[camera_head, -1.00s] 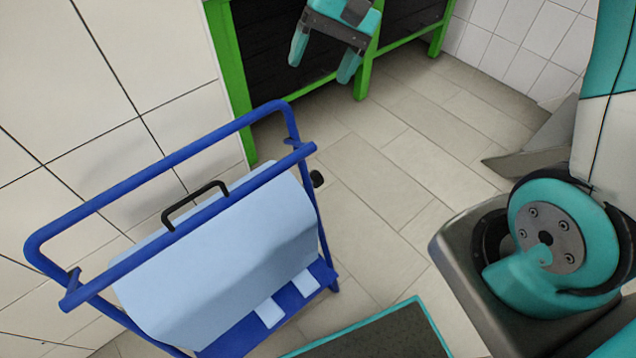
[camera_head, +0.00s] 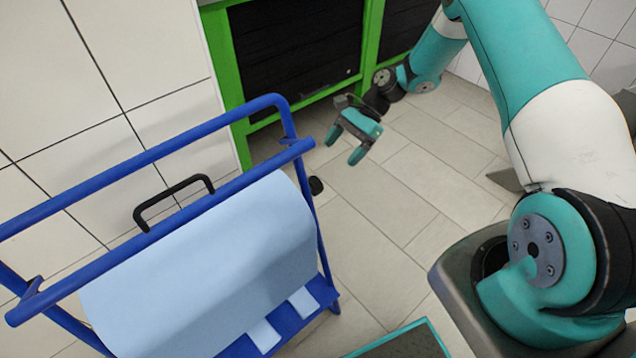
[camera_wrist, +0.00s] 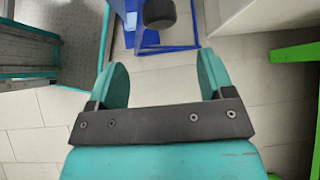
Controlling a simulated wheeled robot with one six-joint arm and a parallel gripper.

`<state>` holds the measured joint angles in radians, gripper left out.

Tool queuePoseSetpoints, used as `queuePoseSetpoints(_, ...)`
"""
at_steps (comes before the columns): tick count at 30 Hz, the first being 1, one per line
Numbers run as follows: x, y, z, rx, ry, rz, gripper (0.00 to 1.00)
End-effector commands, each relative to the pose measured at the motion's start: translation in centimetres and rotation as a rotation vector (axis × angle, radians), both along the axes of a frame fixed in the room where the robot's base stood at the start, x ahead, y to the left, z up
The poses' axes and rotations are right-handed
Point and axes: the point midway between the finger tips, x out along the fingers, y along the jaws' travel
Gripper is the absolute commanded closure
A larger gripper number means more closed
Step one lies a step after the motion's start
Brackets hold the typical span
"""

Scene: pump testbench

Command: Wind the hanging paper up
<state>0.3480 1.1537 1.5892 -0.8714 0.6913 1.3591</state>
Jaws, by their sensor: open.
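The light blue paper (camera_head: 215,270) hangs in a wide sheet from a roll on the blue stand (camera_head: 180,158). Two paler strips (camera_head: 303,302) show below its lower edge, over the stand's blue base. A black knob (camera_head: 316,186) sticks out at the stand's right end. The wrist view shows the knob (camera_wrist: 159,13) beyond my fingertips. My gripper (camera_head: 343,149) is open and empty, to the right of and apart from the knob. In the wrist view my gripper (camera_wrist: 163,65) has nothing between its fingers.
A black handle (camera_head: 172,203) stands by the stand's top bar. A green-framed bench (camera_head: 372,40) is behind, near my gripper. A white tiled wall (camera_head: 60,90) runs along the left. Tiled floor (camera_head: 385,215) is clear between the stand and my arm.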

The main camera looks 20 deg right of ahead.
Motion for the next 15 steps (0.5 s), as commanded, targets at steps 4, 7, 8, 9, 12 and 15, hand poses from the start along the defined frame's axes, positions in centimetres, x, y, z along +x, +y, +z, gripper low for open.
queuePoseSetpoints(4,-0.7,2.6,-2.6,0.001,0.002,0.004,0.25)
queuePoseSetpoints(7,-1.1,4.1,-4.2,0.0,0.003,0.004,0.25)
queuePoseSetpoints(8,-1.2,4.5,-4.6,0.0,0.003,0.004,0.25)
queuePoseSetpoints(9,-1.3,5.0,-5.1,0.0,0.002,0.004,0.25)
queuePoseSetpoints(12,-1.6,6.1,-6.2,0.0,0.002,0.003,0.25)
queuePoseSetpoints(15,-1.7,6.8,-7.0,-0.001,0.0,0.003,0.25)
